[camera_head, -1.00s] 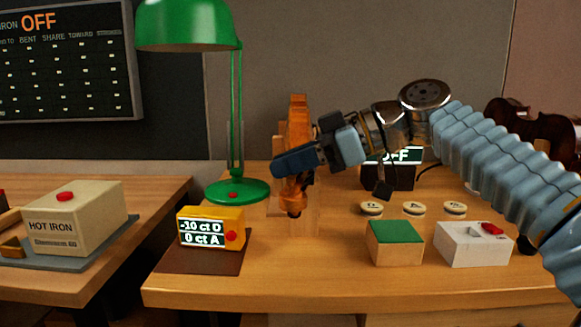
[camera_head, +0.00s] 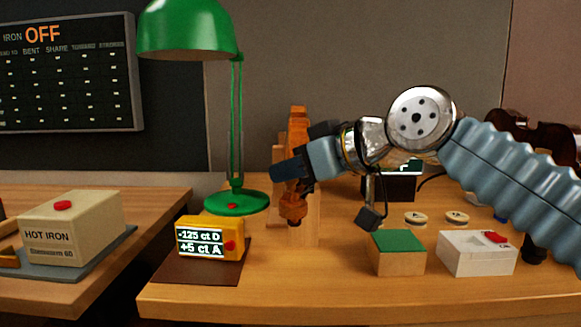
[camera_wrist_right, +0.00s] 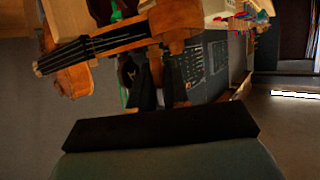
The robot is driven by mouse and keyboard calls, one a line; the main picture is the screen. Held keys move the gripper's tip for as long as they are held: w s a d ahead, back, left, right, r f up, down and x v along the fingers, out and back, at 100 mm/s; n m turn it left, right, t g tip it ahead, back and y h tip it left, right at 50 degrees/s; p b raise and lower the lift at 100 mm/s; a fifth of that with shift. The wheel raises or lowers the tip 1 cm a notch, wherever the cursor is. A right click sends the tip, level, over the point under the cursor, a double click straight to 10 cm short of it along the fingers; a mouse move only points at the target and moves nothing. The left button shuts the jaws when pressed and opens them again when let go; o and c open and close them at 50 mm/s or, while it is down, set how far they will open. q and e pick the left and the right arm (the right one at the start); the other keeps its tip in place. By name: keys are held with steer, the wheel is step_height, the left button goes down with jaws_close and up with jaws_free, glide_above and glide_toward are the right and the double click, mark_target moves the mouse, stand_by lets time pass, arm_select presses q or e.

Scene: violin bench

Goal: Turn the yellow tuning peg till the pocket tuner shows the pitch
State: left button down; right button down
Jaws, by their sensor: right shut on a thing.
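The violin's wooden neck and scroll (camera_head: 297,135) stand upright at the bench's middle. My right gripper (camera_head: 275,174) comes from the right, with its jaws across the pegbox, shut on what appears to be a tuning peg. The fingers hide the peg, and I see no yellow on it. In the right wrist view the dark fingers (camera_wrist_right: 160,88) are beside the pegbox (camera_wrist_right: 172,25), and the strings (camera_wrist_right: 90,48) run off left. The yellow pocket tuner (camera_head: 209,239) reads -125 ct D and +5 ct A. My left gripper is not in view.
A green lamp (camera_head: 237,201) stands behind the tuner. A green-topped block (camera_head: 398,252) and a white box with a red switch (camera_head: 476,253) stand at the front right. A hot iron box (camera_head: 72,228) sits on the left bench. The bench front between tuner and block is clear.

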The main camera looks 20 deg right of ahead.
stand_by(0.4)
steer(key=c, duration=1.5)
jaws_free()
steer(key=shift+o, duration=0.2)
steer(key=shift+s, duration=0.1)
steer(key=v, duration=1.3)
steer(key=shift+s+r, duration=0.25)
steer(key=shift+s, duration=0.05)
steer(key=shift+d, duration=0.1)
